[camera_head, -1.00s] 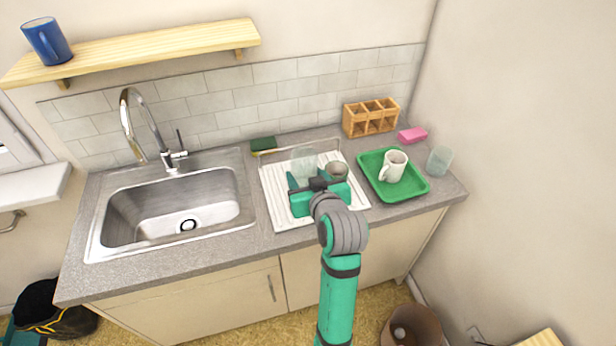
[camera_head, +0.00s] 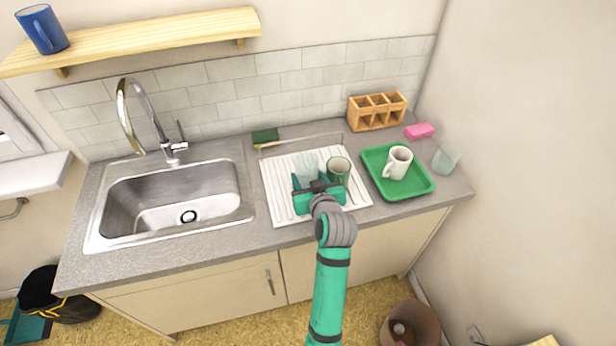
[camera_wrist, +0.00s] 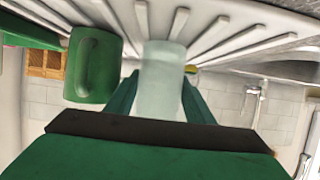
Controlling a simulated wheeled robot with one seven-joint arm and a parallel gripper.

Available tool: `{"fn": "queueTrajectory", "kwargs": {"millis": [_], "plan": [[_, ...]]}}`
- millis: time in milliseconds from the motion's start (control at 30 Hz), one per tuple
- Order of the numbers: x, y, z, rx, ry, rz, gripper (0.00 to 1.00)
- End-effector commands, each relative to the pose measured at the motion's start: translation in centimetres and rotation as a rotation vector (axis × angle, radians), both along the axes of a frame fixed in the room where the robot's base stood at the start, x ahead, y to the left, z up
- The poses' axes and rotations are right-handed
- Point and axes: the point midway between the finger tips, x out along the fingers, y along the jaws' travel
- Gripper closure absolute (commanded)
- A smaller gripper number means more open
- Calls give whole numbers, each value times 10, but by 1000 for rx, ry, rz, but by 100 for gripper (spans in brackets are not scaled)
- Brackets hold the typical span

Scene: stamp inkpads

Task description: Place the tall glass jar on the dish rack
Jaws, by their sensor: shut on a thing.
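The clear glass jar (camera_head: 306,168) is over the white ribbed dish rack (camera_head: 281,207). My gripper (camera_head: 311,182) is shut on the jar. In the wrist view the jar (camera_wrist: 163,85) stands between my two fingers (camera_wrist: 160,98), its end at or very close to the rack's slats (camera_wrist: 215,35). I cannot tell whether it touches. It looks about upright. My gripper hides the jar's lower part in the head view.
A green tray (camera_head: 408,194) with a white mug (camera_head: 398,161) and another glass (camera_head: 446,158) are further right. The sink (camera_head: 175,205) is left.

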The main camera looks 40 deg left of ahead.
Motion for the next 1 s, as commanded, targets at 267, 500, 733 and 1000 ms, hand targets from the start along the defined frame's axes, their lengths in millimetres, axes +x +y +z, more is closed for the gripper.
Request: {"fn": "queueTrajectory", "kwargs": {"millis": [267, 500, 733, 1000], "plan": [[-1, 2, 0, 2, -1, 3, 88], [0, 0, -2, 0, 0, 0, 44], [0, 0, 1, 0, -1, 0, 44], [-22, -26, 15, 3, -1, -2, 44]]}}
